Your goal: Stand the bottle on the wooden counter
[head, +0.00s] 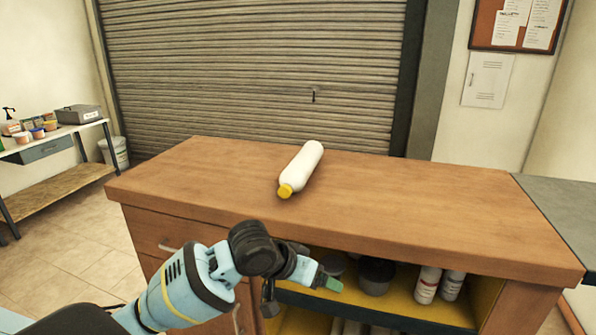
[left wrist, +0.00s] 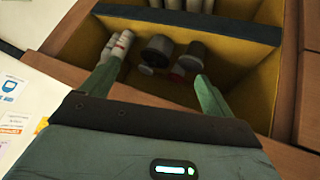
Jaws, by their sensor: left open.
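A white bottle (head: 302,166) with a yellow cap (head: 285,191) lies on its side on the wooden counter (head: 420,200), its cap toward the front edge. My left gripper (head: 331,283) is below the counter top, in front of the open shelf and apart from the bottle. In the left wrist view my left gripper (left wrist: 155,85) has its two green fingers spread with nothing held between them. The bottle does not show in the left wrist view. My right gripper is in neither view.
The open shelf under the counter holds dark containers (head: 376,275) and white bottles (head: 426,285). The counter top around the lying bottle is clear. A grey surface (head: 560,205) adjoins at right. A side table (head: 60,165) with tubs stands at far left.

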